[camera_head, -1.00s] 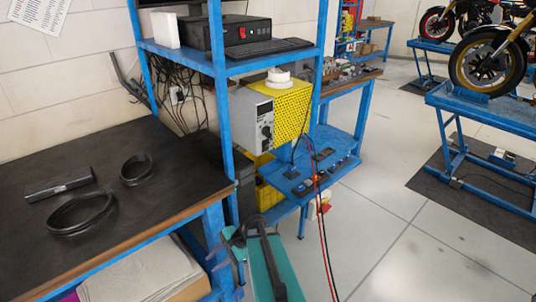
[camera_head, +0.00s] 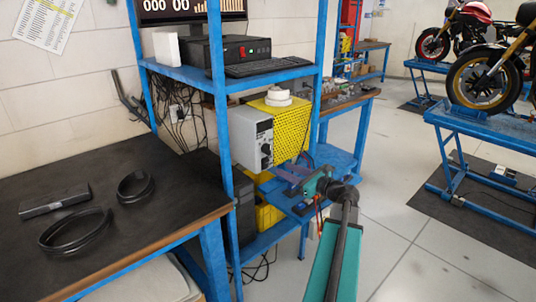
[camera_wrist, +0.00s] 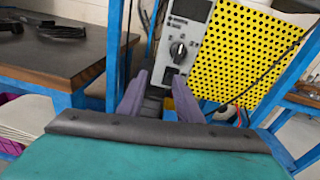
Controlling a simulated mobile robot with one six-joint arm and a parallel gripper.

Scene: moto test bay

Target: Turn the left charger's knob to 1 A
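One charger, with a grey front panel (camera_head: 248,132) and a yellow perforated side (camera_head: 292,128), stands on the blue rack's middle level. Its black knob (camera_head: 266,149) is on the front; the knob also shows in the wrist view (camera_wrist: 178,51), with a pale mark. Its scale is too small to read. I cannot make out a second charger clearly. My gripper (camera_head: 287,175) is below and in front of the charger. In the wrist view its two purple fingers (camera_wrist: 159,88) are apart with nothing between them, and the knob lies beyond them, untouched.
The blue rack post (camera_head: 225,150) stands just left of the charger. A dark workbench (camera_head: 100,215) with black straps is at the left. A keyboard (camera_head: 268,66) and monitor sit on the shelf above. Open floor and motorcycle lifts (camera_head: 480,125) are at the right.

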